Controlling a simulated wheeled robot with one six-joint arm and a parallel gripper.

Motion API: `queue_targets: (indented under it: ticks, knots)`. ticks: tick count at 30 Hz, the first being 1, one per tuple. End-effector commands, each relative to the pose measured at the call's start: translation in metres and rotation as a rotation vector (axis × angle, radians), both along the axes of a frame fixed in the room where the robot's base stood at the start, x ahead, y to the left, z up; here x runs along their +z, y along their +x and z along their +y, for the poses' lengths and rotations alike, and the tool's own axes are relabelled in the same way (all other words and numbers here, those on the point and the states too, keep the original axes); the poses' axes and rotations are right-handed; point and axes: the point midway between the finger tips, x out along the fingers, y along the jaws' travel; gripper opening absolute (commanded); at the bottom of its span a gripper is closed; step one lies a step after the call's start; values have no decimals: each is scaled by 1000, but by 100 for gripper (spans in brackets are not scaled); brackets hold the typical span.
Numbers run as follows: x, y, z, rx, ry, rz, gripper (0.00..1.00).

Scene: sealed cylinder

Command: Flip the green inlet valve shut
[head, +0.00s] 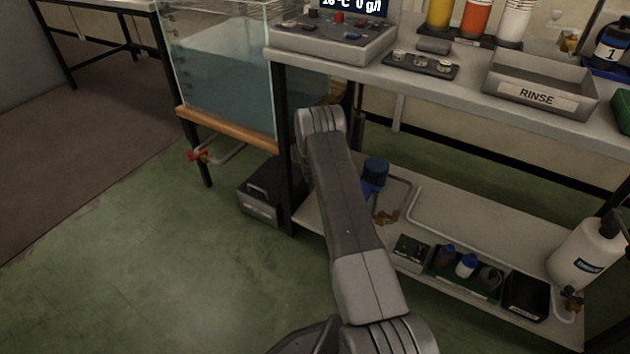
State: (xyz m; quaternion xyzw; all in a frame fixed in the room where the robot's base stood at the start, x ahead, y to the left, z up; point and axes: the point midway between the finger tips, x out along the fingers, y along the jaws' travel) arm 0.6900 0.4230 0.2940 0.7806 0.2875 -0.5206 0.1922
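I cannot make out a green valve handle in the head view. A red-handled valve (199,156) sits on a pipe under the water tank (225,80). A brownish-orange valve or fitting (388,215) is on the pipe beside a blue-topped pump (375,172) on the lower shelf. Another small orange-brown fitting (572,299) is below the white canister at the right. My arm reaches from the bottom up toward the tank and bench leg, hiding part of the shelf and the area behind it. My gripper is not visible.
The bench top (440,85) holds a control box (335,38), a RINSE tray (540,88) and bottles. The lower shelf (470,230) carries a white canister (585,255) and small bottles. A dark box (262,200) stands on the floor. The green floor at left is clear.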

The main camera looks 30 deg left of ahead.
Motion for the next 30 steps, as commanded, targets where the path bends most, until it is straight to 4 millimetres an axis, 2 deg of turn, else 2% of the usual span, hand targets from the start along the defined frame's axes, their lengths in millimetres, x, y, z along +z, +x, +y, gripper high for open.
queue_targets:
  ticks: [3,11,18,30]
  knots:
    - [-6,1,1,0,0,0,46]
    - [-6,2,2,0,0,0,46]
    - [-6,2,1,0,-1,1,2]
    - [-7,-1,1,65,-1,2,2]
